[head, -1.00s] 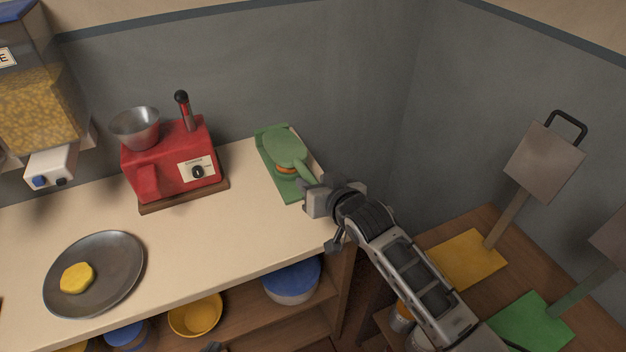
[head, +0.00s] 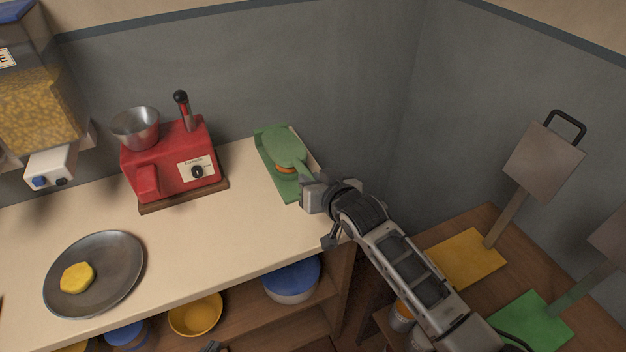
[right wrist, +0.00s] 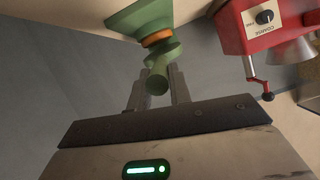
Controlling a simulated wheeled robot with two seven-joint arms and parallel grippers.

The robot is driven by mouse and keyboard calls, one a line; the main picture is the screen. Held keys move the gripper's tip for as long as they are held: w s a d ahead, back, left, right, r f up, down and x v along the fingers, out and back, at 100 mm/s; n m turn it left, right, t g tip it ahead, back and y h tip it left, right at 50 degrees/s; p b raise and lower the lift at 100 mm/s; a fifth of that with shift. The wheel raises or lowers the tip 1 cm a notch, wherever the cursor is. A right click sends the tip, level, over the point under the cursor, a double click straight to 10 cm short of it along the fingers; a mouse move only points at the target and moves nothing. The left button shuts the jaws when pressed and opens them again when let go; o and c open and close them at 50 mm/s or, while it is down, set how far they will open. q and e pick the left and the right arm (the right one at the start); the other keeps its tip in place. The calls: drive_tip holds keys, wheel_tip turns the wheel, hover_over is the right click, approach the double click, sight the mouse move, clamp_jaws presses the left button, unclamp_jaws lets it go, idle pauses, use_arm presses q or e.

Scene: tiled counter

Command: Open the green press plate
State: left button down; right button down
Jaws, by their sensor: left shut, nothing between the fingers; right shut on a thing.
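The green press plate (head: 283,145) is a round paddle-like lid with a handle. It lies over a green base (head: 264,166) at the back right of the counter, with a thin orange layer (head: 284,169) showing between them. My right gripper (head: 308,186) is at the handle end, and the right wrist view shows its fingers shut around the green handle (right wrist: 157,82). The orange layer also shows there (right wrist: 157,38). My left gripper (head: 212,347) shows only as a small grey tip at the bottom edge, low beside the counter, shut and empty.
A red machine (head: 168,160) with a metal bowl and lever stands left of the press. A dark plate (head: 120,277) with a yellow piece lies at the front left. The wall is close behind and to the right. Bare counter lies between.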

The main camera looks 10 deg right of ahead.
drive_tip(key=shift+a+r, duration=0.15)
drive_tip(key=shift+r, duration=0.15)
drive_tip(key=shift+w+r, duration=0.1)
drive_tip(key=shift+r, duration=0.3)
drive_tip(key=w+a+r+g+h, duration=0.1)
drive_tip(key=w+r+g, duration=0.2)
drive_tip(key=r, duration=0.4)
drive_tip(key=w+a+r+g+h, duration=0.1)
drive_tip(key=w+r+g, duration=0.2)
drive_tip(key=r, duration=0.4)
drive_tip(key=shift+w+a+g, duration=0.3)
drive_tip(key=shift+w, duration=0.5)
drive_tip(key=shift+r, duration=0.1)
drive_tip(key=c, duration=1.3)
unclamp_jaws()
drive_tip(key=shift+a, duration=0.1)
